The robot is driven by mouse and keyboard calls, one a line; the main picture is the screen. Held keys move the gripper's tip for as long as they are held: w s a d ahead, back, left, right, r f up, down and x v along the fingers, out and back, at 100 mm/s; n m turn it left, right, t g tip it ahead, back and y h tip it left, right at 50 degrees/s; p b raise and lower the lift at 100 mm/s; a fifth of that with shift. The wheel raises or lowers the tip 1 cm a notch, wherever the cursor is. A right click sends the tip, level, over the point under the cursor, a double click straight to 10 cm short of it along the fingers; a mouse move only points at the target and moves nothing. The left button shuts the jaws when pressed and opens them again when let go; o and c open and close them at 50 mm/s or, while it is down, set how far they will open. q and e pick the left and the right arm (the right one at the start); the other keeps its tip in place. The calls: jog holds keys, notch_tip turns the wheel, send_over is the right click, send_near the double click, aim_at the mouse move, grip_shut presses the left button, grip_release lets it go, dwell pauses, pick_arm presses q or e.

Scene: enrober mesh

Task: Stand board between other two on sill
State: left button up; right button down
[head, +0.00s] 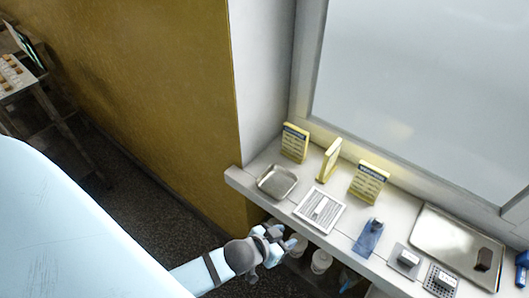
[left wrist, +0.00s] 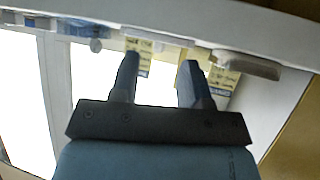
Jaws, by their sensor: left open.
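Three yellow boards with dark headings stand on the white sill (head: 272,160) against the window. The left board (head: 295,142) and right board (head: 369,182) face the room. The middle board (head: 329,160) stands between them, turned so that I see mostly its edge. My left gripper (head: 272,240) is open and empty, in front of the sill's front edge and apart from the boards. My right gripper is out of view.
A large metal tray (head: 455,245) lies to the right. White containers (head: 320,262) stand below the sill.

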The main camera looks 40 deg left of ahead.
pick_arm(q)
jog(key=s+a+f, duration=0.2)
jog(key=s+f, duration=0.1)
jog(key=s, duration=0.3)
jog(key=shift+s, duration=0.3)
jog(key=shift+r, duration=0.15)
jog(key=shift+r+p, duration=0.4)
jog(key=shift+p, duration=0.15)
